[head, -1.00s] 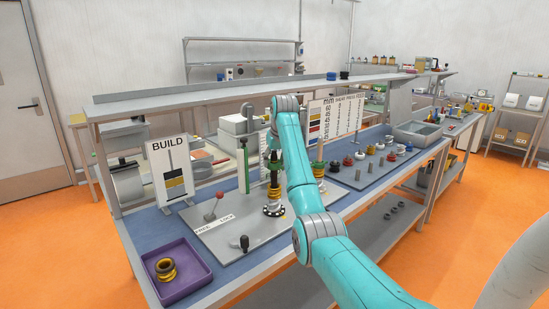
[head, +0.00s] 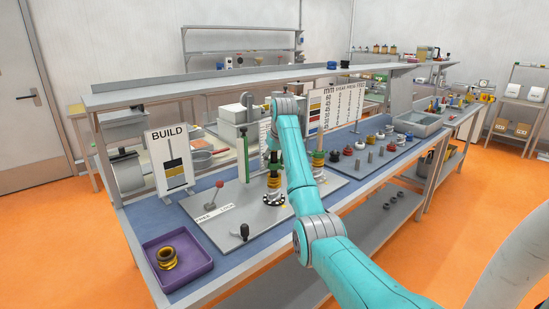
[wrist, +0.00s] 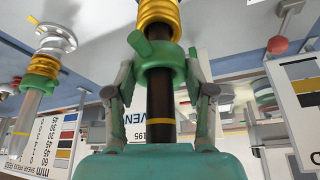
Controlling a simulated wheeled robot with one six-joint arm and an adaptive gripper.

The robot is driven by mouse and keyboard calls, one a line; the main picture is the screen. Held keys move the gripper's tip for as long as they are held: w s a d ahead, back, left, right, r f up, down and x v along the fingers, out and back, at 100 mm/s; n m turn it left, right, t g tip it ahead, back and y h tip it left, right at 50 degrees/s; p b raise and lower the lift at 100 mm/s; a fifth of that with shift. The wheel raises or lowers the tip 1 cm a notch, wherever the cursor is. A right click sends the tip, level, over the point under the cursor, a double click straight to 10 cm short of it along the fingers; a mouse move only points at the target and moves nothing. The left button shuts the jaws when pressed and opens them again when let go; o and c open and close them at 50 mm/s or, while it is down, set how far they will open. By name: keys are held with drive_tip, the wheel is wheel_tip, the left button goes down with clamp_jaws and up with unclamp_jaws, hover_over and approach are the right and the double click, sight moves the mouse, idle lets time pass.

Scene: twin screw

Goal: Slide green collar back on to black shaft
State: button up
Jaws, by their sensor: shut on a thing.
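The black shaft (wrist: 160,105) runs up the middle of the wrist view, with a thin yellow band near my palm. The green collar (wrist: 158,58) is around the shaft, close to the yellow rings (wrist: 160,20); I cannot tell whether they touch. My gripper (wrist: 163,72) has a finger on each side of the collar and is shut on it. A small green lug sticks out from the collar. In the head view the yellow rings (head: 274,184) stand on the grey plate, and my arm partly hides the shaft and collar.
A second shaft with a green collar (wrist: 42,66) and yellow rings stands beside it. A green post (head: 243,160) and a red-knobbed lever (head: 219,184) are on the grey plate (head: 215,207). The BUILD board (head: 172,160) stands behind.

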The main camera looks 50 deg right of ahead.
sight(275, 159)
drive_tip(key=shift+f, duration=0.35)
drive_tip(key=o, duration=1.4)
drive_tip(key=shift+f, duration=0.15)
drive_tip(key=shift+v, duration=3.8)
